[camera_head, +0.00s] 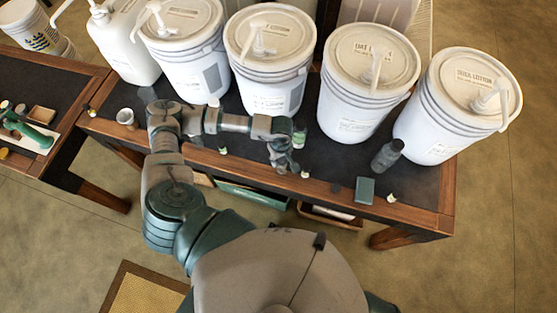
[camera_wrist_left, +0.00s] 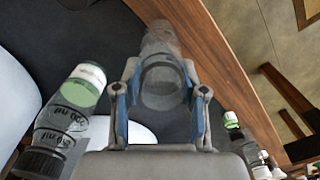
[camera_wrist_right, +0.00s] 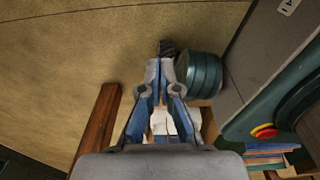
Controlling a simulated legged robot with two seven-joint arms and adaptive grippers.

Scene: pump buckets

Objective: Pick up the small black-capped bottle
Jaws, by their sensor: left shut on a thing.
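My left gripper (camera_head: 283,163) is low over the front part of the dark table. In the left wrist view, its fingers (camera_wrist_left: 160,92) are closed around a clear, greyish container (camera_wrist_left: 160,62); whether it has a black cap cannot be told. A small green-labelled bottle (camera_head: 299,134) shows beside the gripper in the head view. A dark bottle (camera_head: 387,155) stands farther right. My right gripper (camera_wrist_right: 160,72) shows only in its wrist view, fingertips together, with nothing visible between them.
Large white pump buckets (camera_head: 268,60) line the back of the table (camera_head: 228,140). A green box (camera_head: 365,190) and small items lie near its front edge. A metal cup (camera_head: 126,118) is at left. A side table (camera_head: 50,85) holds a tray.

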